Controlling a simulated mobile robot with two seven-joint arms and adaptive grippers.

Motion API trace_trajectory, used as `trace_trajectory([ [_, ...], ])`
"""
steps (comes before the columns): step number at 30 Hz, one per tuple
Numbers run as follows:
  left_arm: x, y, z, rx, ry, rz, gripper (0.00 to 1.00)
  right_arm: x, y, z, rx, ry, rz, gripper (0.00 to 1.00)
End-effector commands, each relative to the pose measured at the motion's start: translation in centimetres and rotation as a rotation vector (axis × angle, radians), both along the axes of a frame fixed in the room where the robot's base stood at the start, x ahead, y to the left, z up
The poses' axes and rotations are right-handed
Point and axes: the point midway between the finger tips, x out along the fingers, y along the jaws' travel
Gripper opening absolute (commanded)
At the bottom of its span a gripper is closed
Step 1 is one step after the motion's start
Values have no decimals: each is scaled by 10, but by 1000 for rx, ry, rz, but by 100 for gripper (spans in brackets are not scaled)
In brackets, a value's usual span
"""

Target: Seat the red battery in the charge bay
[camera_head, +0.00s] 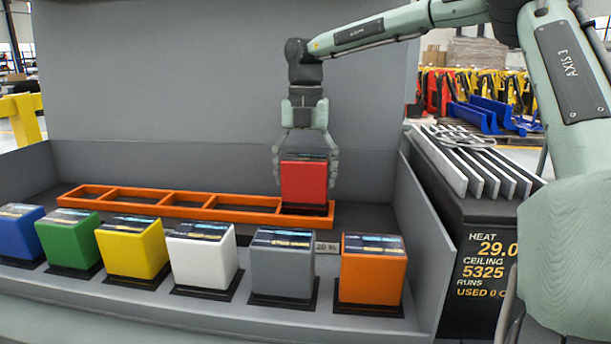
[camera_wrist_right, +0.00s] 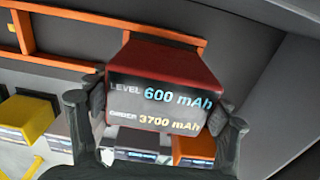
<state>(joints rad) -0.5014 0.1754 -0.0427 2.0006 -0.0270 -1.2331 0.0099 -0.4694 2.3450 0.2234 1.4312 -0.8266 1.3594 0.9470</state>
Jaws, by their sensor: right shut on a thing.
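The red battery (camera_head: 304,182) is a red block with a dark top label. My right gripper (camera_head: 305,165) is shut on it from above, one finger on each side. The battery is upright at the right end of the orange charge bay frame (camera_head: 180,198). I cannot tell whether it rests inside the end compartment or hangs just above it. In the right wrist view the red battery (camera_wrist_right: 165,90) sits between the fingers, its label reading 600 mAh and 3700 mAh. The other bay compartments look empty. My left gripper is out of view.
A front row holds blue (camera_head: 20,232), green (camera_head: 68,238), yellow (camera_head: 132,247), white (camera_head: 202,253), grey (camera_head: 283,264) and orange (camera_head: 372,270) batteries on dark pads. Grey walls enclose the back and right side. A slatted cabinet (camera_head: 475,165) stands at right.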

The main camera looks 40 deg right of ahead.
Motion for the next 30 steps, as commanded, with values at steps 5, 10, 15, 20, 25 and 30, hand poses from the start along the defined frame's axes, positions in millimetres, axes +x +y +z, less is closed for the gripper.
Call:
trace_trajectory([
  [5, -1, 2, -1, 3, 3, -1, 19, 1, 0, 2, 0, -4, 1, 17],
  [10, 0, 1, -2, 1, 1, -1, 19, 1, 0, -1, 0, -4, 1, 17],
  [15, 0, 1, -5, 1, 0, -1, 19, 1, 0, -5, 0, -4, 1, 17],
  [20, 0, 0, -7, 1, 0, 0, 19, 1, 0, -9, 0, -4, 1, 17],
  [25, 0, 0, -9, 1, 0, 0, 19, 1, 0, -12, 0, -4, 1, 17],
  [30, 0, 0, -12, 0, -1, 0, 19, 1, 0, -16, 0, -4, 1, 17],
])
